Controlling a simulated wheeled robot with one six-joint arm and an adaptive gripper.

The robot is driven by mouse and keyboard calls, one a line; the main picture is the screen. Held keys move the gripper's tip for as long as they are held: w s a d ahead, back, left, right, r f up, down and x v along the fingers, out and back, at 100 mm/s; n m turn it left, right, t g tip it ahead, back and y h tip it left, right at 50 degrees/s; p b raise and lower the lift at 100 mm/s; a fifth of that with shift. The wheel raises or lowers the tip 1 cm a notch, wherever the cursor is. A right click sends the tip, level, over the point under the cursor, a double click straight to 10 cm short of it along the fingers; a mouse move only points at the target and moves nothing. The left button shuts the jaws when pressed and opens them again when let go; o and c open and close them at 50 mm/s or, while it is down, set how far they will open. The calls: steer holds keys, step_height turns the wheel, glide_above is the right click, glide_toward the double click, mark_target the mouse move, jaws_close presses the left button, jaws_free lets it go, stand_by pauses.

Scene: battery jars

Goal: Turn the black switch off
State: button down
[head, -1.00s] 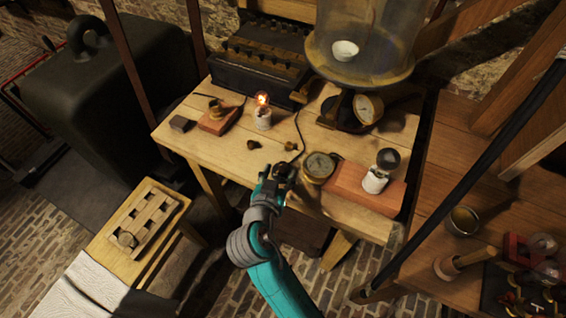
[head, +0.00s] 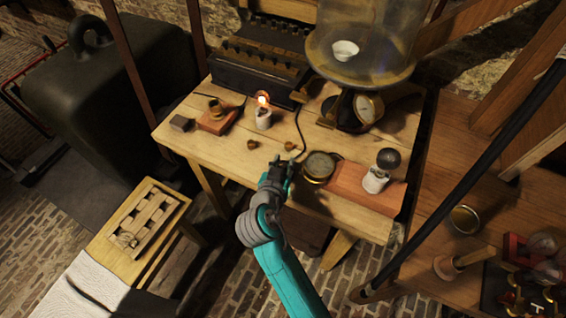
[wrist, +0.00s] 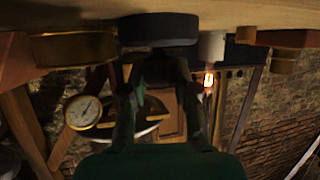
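The black switch (wrist: 158,30) shows in the wrist view as a round dark disc on the wooden table top, which hangs upside down in that view. My gripper (wrist: 160,70) is just in front of it. Its two fingers are apart, with background showing between them, and the tips reach close to the disc; I cannot tell if they touch. In the head view my gripper (head: 278,166) is at the table's front edge, left of a brass gauge (head: 319,167), and it largely hides the switch. The switch's position cannot be read.
A lit bulb (head: 263,112) on a white base stands behind to the left. A red block (head: 350,182) with an unlit bulb in a white holder (head: 375,180) lies to the right. Small brass knobs (head: 252,145) and a thin cord are near. A glass jar (head: 362,40) stands behind.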

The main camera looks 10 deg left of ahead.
steer(key=shift+d+n+y, duration=0.1)
steer(key=shift+n+y, duration=0.2)
steer(key=n+y, duration=0.2)
steer(key=y, duration=0.1)
steer(key=shift+n, duration=0.4)
steer(key=shift+n+g+y, duration=0.8)
steer(key=shift+n+y, duration=1.1)
steer(key=shift+y, duration=0.4)
steer(key=c, duration=0.9)
jaws_free()
steer(key=shift+o, duration=0.2)
steer(key=shift+s, duration=0.1)
steer(key=v, duration=1.1)
steer(key=shift+s+d+r, duration=0.15)
steer(key=shift+s+d, duration=0.05)
steer(key=shift+d, duration=0.1)
